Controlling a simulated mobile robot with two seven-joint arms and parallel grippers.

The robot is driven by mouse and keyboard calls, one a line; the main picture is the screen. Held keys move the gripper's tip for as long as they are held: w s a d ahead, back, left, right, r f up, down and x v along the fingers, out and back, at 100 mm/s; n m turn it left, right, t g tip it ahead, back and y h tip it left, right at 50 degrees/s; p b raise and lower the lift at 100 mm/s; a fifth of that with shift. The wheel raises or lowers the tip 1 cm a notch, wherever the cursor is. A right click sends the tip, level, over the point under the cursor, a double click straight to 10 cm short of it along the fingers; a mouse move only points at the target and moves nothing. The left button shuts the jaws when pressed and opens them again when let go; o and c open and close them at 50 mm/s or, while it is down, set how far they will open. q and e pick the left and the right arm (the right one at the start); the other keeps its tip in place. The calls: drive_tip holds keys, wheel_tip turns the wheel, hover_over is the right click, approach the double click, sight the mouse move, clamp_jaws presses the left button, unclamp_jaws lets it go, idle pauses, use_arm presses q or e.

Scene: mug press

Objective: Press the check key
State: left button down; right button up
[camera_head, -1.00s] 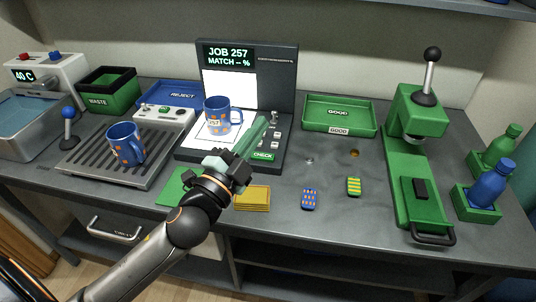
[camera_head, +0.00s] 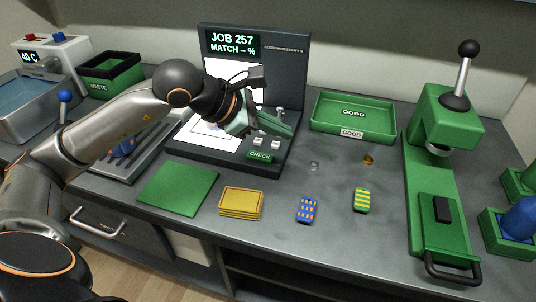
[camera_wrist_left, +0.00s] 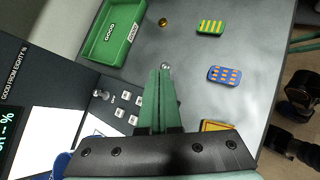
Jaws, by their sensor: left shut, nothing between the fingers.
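The green check key (camera_head: 260,156) sits at the front right of the dark checking station (camera_head: 204,152), labelled CHECK. My left gripper (camera_head: 287,131) is shut and empty, its green fingers above the station's right side, just up and right of the key in the head view. I cannot tell its exact height above the panel. In the left wrist view the shut fingers (camera_wrist_left: 163,78) point away over the table; the check key is not visible there. The station's screen (camera_head: 232,42) reads JOB 257, MATCH -- %. My arm hides the mug on the station.
Small white keys (camera_head: 267,143) and a little lever lie close to the fingers. A green GOOD tray (camera_head: 352,118) stands to the right, and a green press (camera_head: 430,190) beyond it. Patterned blocks (camera_head: 306,209) lie in front.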

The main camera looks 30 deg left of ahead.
sight(256, 157)
use_arm(q)
drive_tip(key=w+a+y, duration=0.1)
drive_tip(key=a+y, duration=0.3)
drive_tip(key=a, duration=0.3)
drive_tip(key=shift+w+r+n+t, duration=0.3)
drive_tip(key=shift+w+r, duration=0.1)
use_arm(e)
drive_tip(key=shift+w+f, duration=0.2)
drive_tip(key=shift+w, duration=0.3)
use_arm(q)
drive_tip(key=shift+f, duration=0.1)
